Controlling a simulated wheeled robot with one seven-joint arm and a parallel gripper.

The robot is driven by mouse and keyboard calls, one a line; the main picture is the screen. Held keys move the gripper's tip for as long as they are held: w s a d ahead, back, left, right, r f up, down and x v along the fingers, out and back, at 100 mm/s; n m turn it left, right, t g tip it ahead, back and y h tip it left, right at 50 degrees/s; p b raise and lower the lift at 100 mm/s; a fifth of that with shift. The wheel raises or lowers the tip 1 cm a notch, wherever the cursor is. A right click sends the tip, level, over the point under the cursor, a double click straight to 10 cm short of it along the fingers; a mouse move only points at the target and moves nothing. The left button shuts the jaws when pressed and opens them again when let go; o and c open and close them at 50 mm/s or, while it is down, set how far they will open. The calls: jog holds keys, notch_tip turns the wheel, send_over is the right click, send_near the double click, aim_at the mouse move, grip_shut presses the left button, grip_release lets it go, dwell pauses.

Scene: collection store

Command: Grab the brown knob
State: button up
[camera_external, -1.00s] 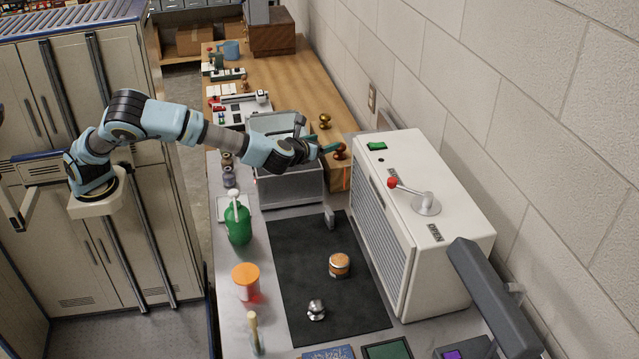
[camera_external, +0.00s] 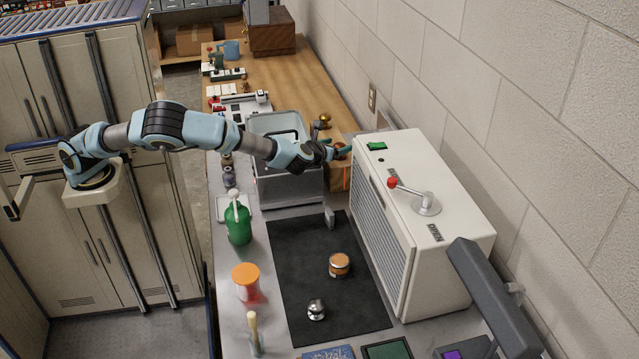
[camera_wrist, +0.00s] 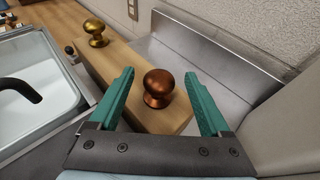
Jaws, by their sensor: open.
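The brown knob (camera_wrist: 158,86) is a round, shiny copper-brown knob standing on a wooden block (camera_wrist: 100,62). In the wrist view it sits between the two green fingers of my gripper (camera_wrist: 160,92), which are open with a gap on each side of it. In the external view my gripper (camera_external: 340,148) is over the block beside the white cabinet, and its fingers partly hide the knob. I cannot tell from these views whether the fingers are level with the knob or above it.
A brass knob (camera_wrist: 94,30) stands farther back on the same block. A grey bin (camera_external: 290,188) is left of the block, and a white cabinet (camera_external: 400,240) with a red-tipped lever is on the right. The wall is close behind.

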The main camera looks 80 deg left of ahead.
jog(key=shift+w+a+f, duration=0.15)
jog(key=shift+w, duration=0.05)
jog(key=shift+c, duration=0.3)
grip_shut()
dwell(0.3)
